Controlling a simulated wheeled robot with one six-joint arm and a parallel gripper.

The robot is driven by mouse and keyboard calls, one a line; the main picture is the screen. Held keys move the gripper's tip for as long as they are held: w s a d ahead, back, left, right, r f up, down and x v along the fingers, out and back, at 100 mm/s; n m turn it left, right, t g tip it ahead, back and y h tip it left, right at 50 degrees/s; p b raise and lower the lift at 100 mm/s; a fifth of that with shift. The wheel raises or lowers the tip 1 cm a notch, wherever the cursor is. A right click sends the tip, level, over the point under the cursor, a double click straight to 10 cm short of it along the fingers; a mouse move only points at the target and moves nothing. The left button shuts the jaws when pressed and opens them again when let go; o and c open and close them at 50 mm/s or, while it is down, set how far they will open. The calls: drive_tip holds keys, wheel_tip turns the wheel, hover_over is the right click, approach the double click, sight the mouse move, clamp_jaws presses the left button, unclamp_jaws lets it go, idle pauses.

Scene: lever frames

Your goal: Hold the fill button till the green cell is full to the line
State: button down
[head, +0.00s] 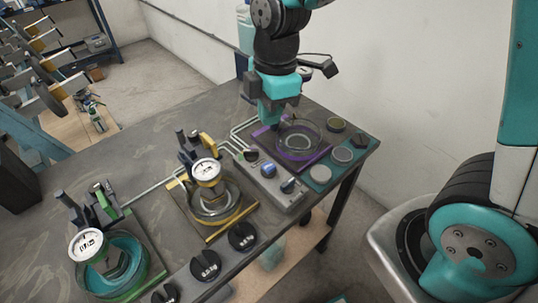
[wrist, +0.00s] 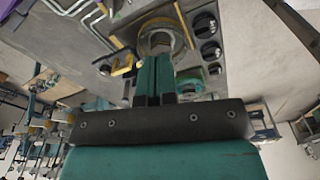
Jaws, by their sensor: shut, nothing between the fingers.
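The green cell (head: 138,267) stands at the lower left of the bench in the head view, a round clear vessel with teal contents on a green base, with a white gauge (head: 88,244) in front. The line on it is too small to make out. A grey control box (head: 270,188) in the middle right carries a dark button, a blue knob (head: 268,170) and another dark knob (head: 288,186); I cannot tell which is the fill button. My gripper (head: 271,120) is shut and empty, above the bench near the purple cell. Its closed fingers show in the wrist view (wrist: 155,62).
The yellow cell (head: 238,213) with its gauge stands between the green cell and the box. The purple cell (head: 318,154) is at the back right. Several black knobs (head: 205,264) line the front edge. Pale pipes (head: 150,187) run across the bench.

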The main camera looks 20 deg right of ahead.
sight(269, 165)
drive_tip(key=w+f+n, duration=0.1)
drive_tip(key=w+d+f+n+h, duration=0.1)
drive_tip(key=w+n, duration=0.1)
drive_tip(key=shift+w+d+f, duration=0.1)
drive_tip(key=shift+f, duration=0.3)
wheel_tip(269, 165, down, 14)
drive_tip(key=p, duration=0.4)
